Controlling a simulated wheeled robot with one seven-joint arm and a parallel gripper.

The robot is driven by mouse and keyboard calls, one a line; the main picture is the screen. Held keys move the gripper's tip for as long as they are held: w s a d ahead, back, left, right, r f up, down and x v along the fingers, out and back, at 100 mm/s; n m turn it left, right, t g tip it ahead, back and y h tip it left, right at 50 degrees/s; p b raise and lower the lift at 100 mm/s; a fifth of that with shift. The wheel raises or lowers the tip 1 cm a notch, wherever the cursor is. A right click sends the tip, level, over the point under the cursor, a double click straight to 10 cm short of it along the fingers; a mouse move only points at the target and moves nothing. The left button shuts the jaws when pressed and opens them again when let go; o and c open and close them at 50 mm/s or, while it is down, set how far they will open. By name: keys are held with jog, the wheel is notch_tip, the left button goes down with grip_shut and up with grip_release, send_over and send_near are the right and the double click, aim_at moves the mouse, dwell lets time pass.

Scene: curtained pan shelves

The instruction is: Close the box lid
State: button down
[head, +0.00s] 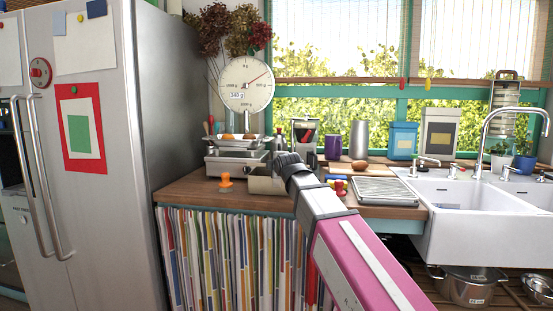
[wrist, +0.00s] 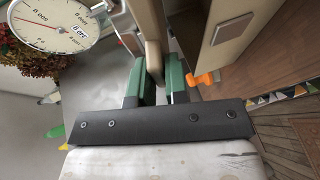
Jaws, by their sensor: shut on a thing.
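An orange object (head: 226,182) stands left of the box, and the scale (head: 237,143) is behind it. A drying rack (head: 386,190) and the sink (head: 465,205) are to the right. The fridge (head: 125,100) borders the counter on the left.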

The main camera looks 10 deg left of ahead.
jog(key=shift+s+f, duration=0.15)
jog(key=shift+f, duration=0.9)
jog(key=c, duration=1.2)
grip_release()
jog(key=shift+o, duration=0.2)
jog(key=v, duration=1)
jog(key=shift+s, duration=0.4)
jog(key=shift+d, duration=0.1)
